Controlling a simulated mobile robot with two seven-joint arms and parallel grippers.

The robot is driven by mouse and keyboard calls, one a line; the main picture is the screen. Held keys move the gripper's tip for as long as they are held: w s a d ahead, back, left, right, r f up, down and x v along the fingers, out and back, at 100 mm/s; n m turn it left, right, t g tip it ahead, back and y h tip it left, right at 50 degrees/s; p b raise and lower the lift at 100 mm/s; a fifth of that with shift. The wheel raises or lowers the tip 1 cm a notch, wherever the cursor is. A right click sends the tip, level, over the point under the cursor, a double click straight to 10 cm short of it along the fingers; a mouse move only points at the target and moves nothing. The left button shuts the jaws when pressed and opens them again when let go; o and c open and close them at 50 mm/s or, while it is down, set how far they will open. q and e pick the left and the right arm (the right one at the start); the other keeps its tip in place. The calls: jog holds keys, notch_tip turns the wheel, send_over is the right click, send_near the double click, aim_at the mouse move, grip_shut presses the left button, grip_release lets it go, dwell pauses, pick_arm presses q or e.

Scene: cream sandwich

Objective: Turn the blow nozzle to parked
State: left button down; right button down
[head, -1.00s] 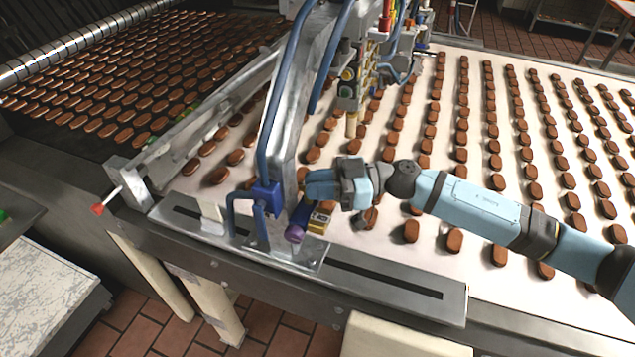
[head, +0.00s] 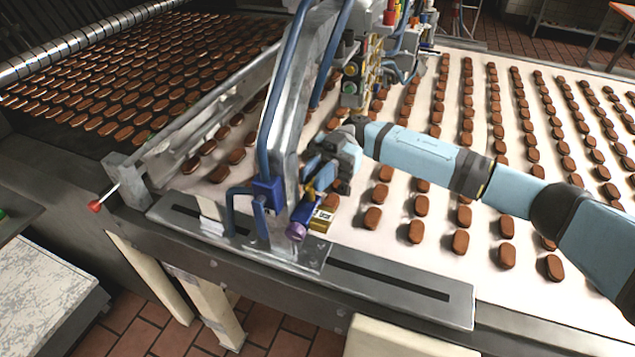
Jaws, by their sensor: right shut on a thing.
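A dark blue cylinder with a purple end (head: 297,230) sits at the foot of the slanted metal post, beside a yellow labelled block (head: 321,220). This looks like the blow nozzle assembly, but I cannot tell its exact turn position. My right gripper (head: 318,178) is just above and behind it, close to the post, with its fingers pointing down and left. It is shut on a small brass-coloured part (head: 325,178), mostly hidden by the fingers and wrist. My left gripper is not in view.
The slanted metal post (head: 288,130) with blue hoses stands left of my gripper on a slotted plate (head: 400,288). A valve block (head: 352,80) hangs behind my wrist. Rows of brown biscuits cover the white belt (head: 450,285). A red-tipped lever (head: 95,206) sticks out at left.

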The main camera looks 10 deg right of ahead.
jog(key=shift+a+f+n+g+h+b, duration=0.2)
jog(key=shift+n+g+h+b, duration=0.2)
jog(key=shift+n+g+h, duration=0.25)
jog(key=shift+w+r+n+g+h+b, duration=0.1)
jog(key=shift+n+g+h+b, duration=0.2)
jog(key=shift+n+g+h, duration=0.25)
jog(key=shift+h, duration=0.3)
jog(key=c, duration=1.2)
grip_release()
jog(key=shift+c, duration=0.2)
jog(key=shift+d+r, duration=0.1)
jog(key=shift+d, duration=0.05)
